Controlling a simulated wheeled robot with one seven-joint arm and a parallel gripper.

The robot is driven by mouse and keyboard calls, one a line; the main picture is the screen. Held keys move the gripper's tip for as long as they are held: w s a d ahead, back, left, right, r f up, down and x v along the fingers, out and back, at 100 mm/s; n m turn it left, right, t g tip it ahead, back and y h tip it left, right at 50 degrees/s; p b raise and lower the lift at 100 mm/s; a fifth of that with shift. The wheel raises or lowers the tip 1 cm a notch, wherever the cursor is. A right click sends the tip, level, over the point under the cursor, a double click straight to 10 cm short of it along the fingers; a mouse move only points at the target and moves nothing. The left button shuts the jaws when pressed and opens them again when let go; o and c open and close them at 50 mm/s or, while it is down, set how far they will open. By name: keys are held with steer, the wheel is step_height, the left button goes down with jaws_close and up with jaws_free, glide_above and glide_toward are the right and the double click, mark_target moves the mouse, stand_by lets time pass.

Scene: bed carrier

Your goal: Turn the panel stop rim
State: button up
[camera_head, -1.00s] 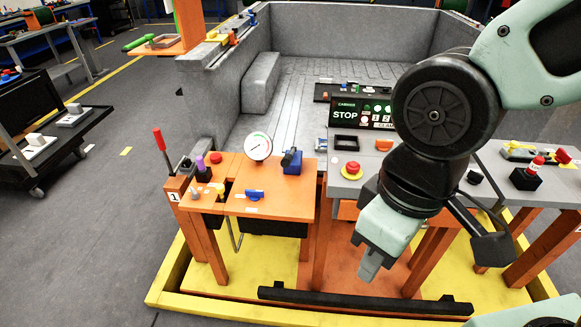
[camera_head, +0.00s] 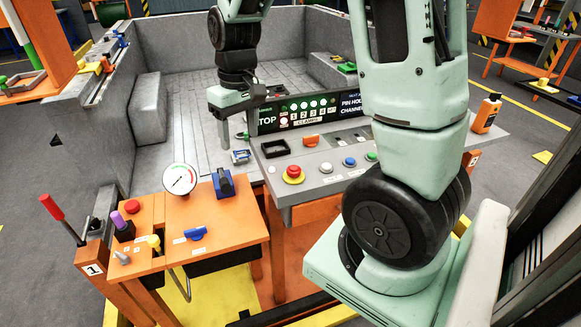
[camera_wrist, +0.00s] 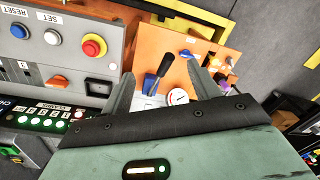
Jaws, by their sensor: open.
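The red stop button with its yellow rim (camera_head: 293,181) stands at the left front of the grey control panel (camera_head: 320,190). In the wrist view the yellow rim (camera_wrist: 102,40) shows around the red button at upper left, outside the space between the fingers. My gripper (camera_head: 226,138) is above and beyond the panel's far left corner, with its fingers pointing down, apart from the button. In the wrist view my gripper (camera_wrist: 160,74) has its two fingers spread, with nothing held between them.
An orange table (camera_head: 220,223) to the left carries a gauge (camera_head: 180,179), a blue device (camera_head: 223,182) and small knobs. White, blue and green buttons sit right of the stop button. A lit display (camera_head: 300,112) stands at the panel's back. A red lever (camera_head: 53,207) is at far left.

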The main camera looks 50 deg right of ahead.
mark_target(294, 167)
steer(key=s+d+f+m, duration=0.2)
steer(key=d+m, duration=0.1)
steer(key=d, duration=1.4)
steer(key=shift+h, duration=0.4)
step_height(294, 167, down, 17)
steer(key=shift+w+f+p, duration=0.1)
steer(key=shift+f+p, duration=0.05)
steer(key=shift+p, duration=0.4)
steer(key=shift+m, duration=0.3)
steer(key=c, duration=1)
